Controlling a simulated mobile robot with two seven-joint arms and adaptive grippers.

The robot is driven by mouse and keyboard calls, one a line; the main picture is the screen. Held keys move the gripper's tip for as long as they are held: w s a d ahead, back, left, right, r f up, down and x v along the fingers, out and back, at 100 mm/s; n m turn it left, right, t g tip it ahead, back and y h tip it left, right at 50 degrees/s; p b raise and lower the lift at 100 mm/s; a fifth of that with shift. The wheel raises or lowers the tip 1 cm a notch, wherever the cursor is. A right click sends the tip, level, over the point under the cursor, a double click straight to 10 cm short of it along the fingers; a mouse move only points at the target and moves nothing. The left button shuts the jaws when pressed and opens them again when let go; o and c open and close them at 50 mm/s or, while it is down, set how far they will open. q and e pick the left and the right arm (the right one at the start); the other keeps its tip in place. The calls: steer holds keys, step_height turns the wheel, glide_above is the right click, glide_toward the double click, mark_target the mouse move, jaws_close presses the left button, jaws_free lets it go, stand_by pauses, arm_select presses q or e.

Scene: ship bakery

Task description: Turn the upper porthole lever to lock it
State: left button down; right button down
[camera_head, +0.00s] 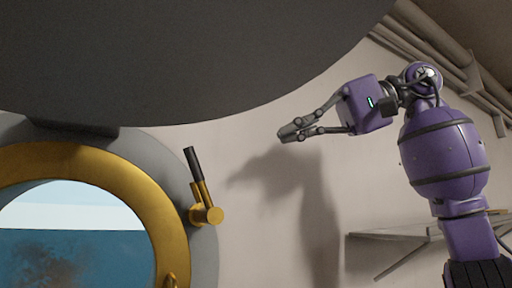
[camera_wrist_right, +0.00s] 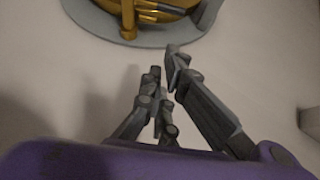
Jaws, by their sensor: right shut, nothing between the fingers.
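The upper porthole lever (camera_head: 201,190) is a brass piece with a black grip, on the right side of the porthole rim. Its grip points up and slightly left. The porthole (camera_head: 165,205) has a brass ring in a grey frame, with sea behind its glass. My right gripper (camera_head: 290,133) is shut and empty, to the right of the lever and higher in the head view, apart from it. The right wrist view shows this gripper (camera_wrist_right: 166,62) below the grey rim and brass parts (camera_wrist_right: 128,14) of the porthole, cut off by the top edge. My left gripper is out of view.
A large dark round cover (camera_head: 190,60) hangs over the porthole and fills the upper left. Pipes (camera_head: 425,45) run along the upper right, and a wall shelf (camera_head: 390,235) sits at the lower right. The wall between lever and gripper is bare.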

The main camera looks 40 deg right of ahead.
mark_target(196, 184)
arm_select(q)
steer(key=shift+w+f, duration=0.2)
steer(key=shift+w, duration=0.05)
arm_select(e)
steer(key=s+a+x, duration=0.2)
steer(key=x, duration=1)
steer(key=shift+f, duration=0.35)
steer(key=shift+w, duration=0.15)
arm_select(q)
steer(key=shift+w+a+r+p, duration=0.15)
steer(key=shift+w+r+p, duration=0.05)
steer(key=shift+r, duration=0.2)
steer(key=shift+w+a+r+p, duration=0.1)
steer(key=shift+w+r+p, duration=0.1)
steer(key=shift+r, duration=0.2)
arm_select(e)
steer(key=shift+a+r+h, duration=0.15)
steer(key=shift+a+h, duration=0.15)
steer(key=shift+a, duration=0.1)
